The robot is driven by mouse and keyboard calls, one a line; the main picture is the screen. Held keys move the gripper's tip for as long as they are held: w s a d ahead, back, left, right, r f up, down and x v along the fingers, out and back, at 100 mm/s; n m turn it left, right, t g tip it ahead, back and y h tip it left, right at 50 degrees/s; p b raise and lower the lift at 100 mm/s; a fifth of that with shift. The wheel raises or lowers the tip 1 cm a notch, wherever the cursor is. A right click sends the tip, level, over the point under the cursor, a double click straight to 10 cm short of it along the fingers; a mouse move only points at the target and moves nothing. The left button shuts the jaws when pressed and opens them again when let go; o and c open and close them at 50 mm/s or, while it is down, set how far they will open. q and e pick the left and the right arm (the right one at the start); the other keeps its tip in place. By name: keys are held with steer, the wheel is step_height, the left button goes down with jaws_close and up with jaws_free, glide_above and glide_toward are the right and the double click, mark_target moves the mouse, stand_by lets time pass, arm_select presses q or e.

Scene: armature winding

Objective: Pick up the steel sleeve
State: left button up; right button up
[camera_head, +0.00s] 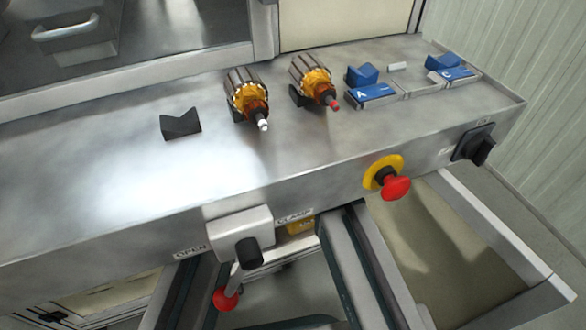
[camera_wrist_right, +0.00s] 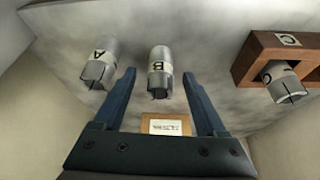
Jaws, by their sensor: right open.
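In the right wrist view, a steel sleeve marked B (camera_wrist_right: 160,58) sits ahead of my right gripper (camera_wrist_right: 159,74), lined up between its two blue fingers. The fingers are apart and the gripper is empty. A like sleeve marked A (camera_wrist_right: 100,65) is to the left, outside the fingers. A third sleeve (camera_wrist_right: 283,83) sits in a brown block (camera_wrist_right: 262,52) with a C label, at the right. I cannot tell whether the fingers reach alongside sleeve B. No sleeve shows in the head view. My left gripper is in neither view.
A small labelled plate (camera_wrist_right: 166,125) lies below sleeve B. In the head view, two copper-wound armatures (camera_head: 248,97) (camera_head: 315,82) rest on the steel bench (camera_head: 110,165). An empty black V-block (camera_head: 180,125) and blue holders (camera_head: 372,92) stand beside them. A red stop button (camera_head: 397,188) sticks out in front.

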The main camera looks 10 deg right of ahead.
jaws_close()
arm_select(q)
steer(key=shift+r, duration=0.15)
arm_select(e)
steer(key=shift+r, duration=0.15)
